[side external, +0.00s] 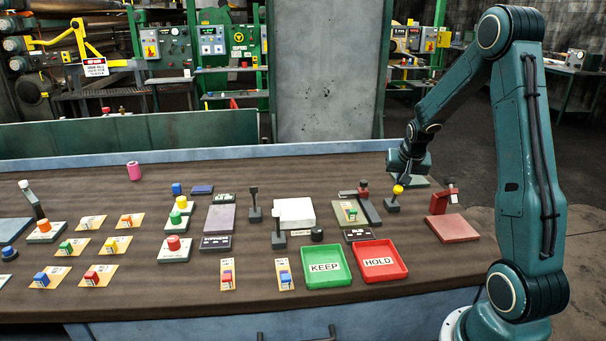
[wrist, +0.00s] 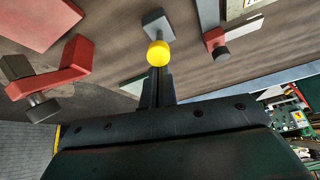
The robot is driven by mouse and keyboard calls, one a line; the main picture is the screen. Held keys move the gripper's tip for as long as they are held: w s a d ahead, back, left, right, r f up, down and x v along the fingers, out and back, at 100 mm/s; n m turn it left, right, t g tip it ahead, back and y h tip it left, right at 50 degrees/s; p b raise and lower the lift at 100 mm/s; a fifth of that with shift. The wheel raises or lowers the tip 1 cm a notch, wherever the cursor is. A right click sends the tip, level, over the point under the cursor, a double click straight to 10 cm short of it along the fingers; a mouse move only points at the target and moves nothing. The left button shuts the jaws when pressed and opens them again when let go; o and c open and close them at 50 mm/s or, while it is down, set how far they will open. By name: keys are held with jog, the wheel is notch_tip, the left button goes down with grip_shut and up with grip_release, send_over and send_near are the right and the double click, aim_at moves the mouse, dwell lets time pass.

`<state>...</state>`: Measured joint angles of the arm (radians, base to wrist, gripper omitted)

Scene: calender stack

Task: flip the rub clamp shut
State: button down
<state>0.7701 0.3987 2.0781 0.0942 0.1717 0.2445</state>
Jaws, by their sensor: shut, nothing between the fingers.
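My gripper (side external: 403,178) is shut and empty, pointing down beside the yellow ball knob (side external: 397,190) of a grey lever. In the wrist view the shut fingers (wrist: 157,88) end just short of the yellow knob (wrist: 158,53); I cannot tell if they touch. Two red clamp-like fittings are in view, and no label shows which is the rub clamp. One, a red bracket with a dark knob (side external: 363,190), is on a grey strip left of my gripper. The other, a red arm with dark ends (side external: 442,198), stands by a red plate (side external: 454,229) to the right; its red arm (wrist: 50,78) shows at left in the wrist view.
A green KEEP tray (side external: 326,283) and a red HOLD tray (side external: 380,277) lie at the front. Small levers, a white block (side external: 294,212) and several coloured buttons cover the bench to the left. Bare bench lies between the lever and the red plate.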

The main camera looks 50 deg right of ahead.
jog(key=shift+w+d+f, duration=0.1)
jog(key=shift+d, duration=0.15)
jog(key=d+v, duration=0.1)
jog(key=v, duration=0.8)
jog(key=shift+r, duration=0.65)
jog(key=shift+w, duration=0.1)
